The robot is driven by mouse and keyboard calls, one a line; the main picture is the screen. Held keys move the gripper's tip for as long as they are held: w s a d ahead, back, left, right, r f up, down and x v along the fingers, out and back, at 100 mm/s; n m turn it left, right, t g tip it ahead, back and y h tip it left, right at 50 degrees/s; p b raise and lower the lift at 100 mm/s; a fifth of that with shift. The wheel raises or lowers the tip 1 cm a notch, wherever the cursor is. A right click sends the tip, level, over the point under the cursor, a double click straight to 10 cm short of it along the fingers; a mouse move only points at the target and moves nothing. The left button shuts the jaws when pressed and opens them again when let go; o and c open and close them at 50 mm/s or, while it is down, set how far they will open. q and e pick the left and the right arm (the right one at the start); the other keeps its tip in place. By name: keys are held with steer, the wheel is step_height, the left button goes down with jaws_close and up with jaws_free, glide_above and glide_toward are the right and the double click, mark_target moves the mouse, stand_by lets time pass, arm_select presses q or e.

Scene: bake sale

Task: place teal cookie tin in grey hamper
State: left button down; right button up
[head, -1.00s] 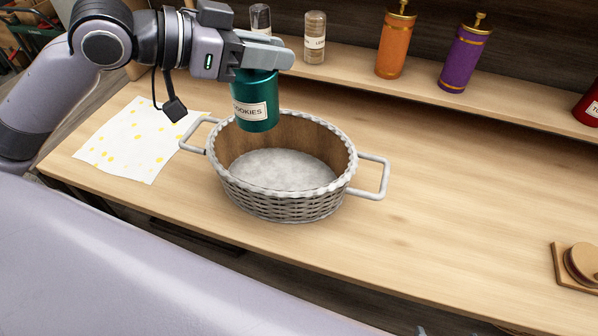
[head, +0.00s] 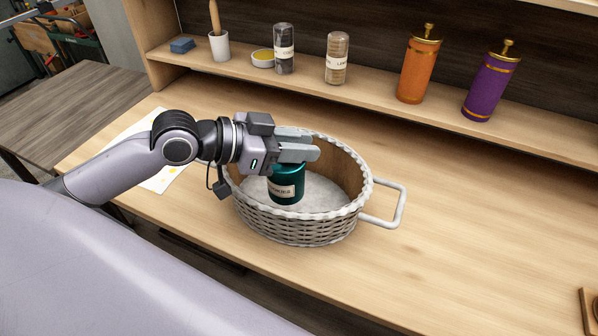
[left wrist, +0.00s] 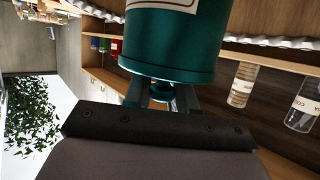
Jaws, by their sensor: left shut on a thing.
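The teal cookie tin (head: 287,187) is upright inside the grey hamper (head: 300,228), a woven oval basket with a pale lining and side handles. My left gripper (head: 298,150) is shut on the top of the tin, level with the hamper's rim. The tin's base is low in the hamper; I cannot tell whether it touches the lining. In the left wrist view the tin (left wrist: 170,45) fills the top middle, beyond the gripper (left wrist: 160,95). The hamper's left handle is hidden behind my left arm. My right gripper is not in view.
A shelf behind holds an orange canister (head: 418,68), a purple canister (head: 491,85), two glass jars, including a clear one (head: 337,58), a white cup (head: 219,45) and a blue block (head: 182,45). A spotted white cloth (head: 160,180) lies left.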

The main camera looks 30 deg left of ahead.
mark_target(283, 191)
arm_select(q)
steer(key=shift+f, duration=2.95)
steer(key=shift+f+b, duration=0.1)
steer(key=shift+b, duration=0.25)
steer(key=c, duration=0.9)
jaws_free()
